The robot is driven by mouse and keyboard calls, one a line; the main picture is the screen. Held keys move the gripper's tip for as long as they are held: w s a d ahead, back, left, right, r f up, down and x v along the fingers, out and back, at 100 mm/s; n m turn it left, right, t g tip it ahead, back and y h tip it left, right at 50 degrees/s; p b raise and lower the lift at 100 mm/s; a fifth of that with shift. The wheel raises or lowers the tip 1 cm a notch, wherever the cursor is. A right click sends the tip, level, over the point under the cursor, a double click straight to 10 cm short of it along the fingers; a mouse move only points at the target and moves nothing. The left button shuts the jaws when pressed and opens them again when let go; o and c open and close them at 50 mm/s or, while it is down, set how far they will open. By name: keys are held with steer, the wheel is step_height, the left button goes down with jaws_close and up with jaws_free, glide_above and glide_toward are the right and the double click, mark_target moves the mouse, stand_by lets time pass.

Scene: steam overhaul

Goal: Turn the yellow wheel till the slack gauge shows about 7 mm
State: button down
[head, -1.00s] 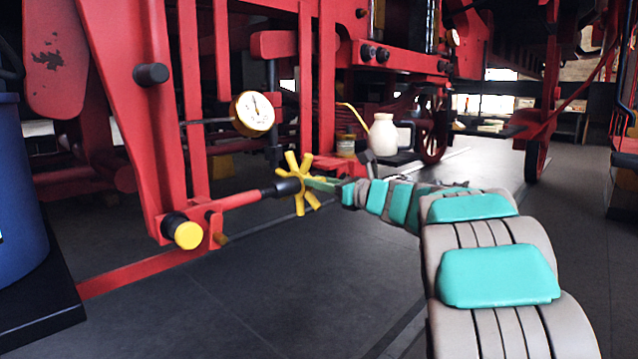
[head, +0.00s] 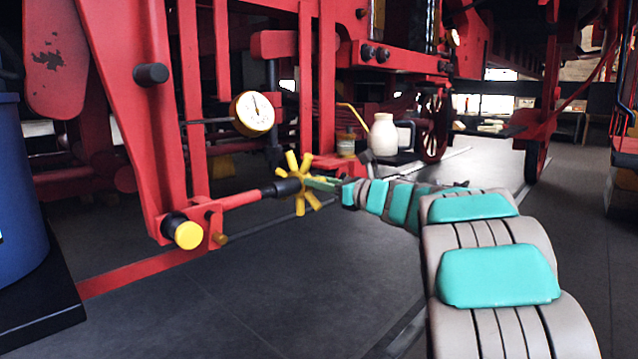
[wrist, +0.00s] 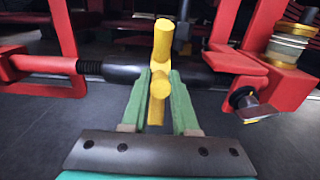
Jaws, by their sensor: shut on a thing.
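The yellow wheel (head: 299,183) with several spokes sits on a black sleeve of the red rod, left of my arm in the head view. My gripper (head: 322,184) reaches it from the right. In the wrist view my gripper's green fingers (wrist: 161,105) stand on either side of a yellow spoke (wrist: 161,45) and are shut on the wheel. The slack gauge (head: 253,113), white-faced with a yellow rim, hangs above and left of the wheel. Its dark needle points about straight up, but its numbers are too small to read.
A red rod (head: 240,200) runs left from the wheel to a yellow-capped joint (head: 188,235). A cream bottle (head: 383,134) and a tin (head: 345,145) stand behind my arm. A blue drum (head: 20,190) is at the left edge. The floor in front is clear.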

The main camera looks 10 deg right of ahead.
mark_target(316, 199)
steer(key=shift+f+b, duration=1.5)
steer(key=shift+b, duration=0.1)
steer(key=shift+w+f+b, duration=0.1)
steer(key=shift+f+b, duration=0.6)
steer(key=shift+b, duration=0.35)
steer(key=shift+w+a+f+b, duration=0.15)
steer(key=shift+f+b, duration=0.25)
steer(key=shift+b, duration=0.15)
steer(key=shift+w+a+f+b, duration=0.1)
steer(key=shift+f+b, duration=0.25)
steer(key=shift+b, duration=0.2)
steer(key=shift+f, duration=0.15)
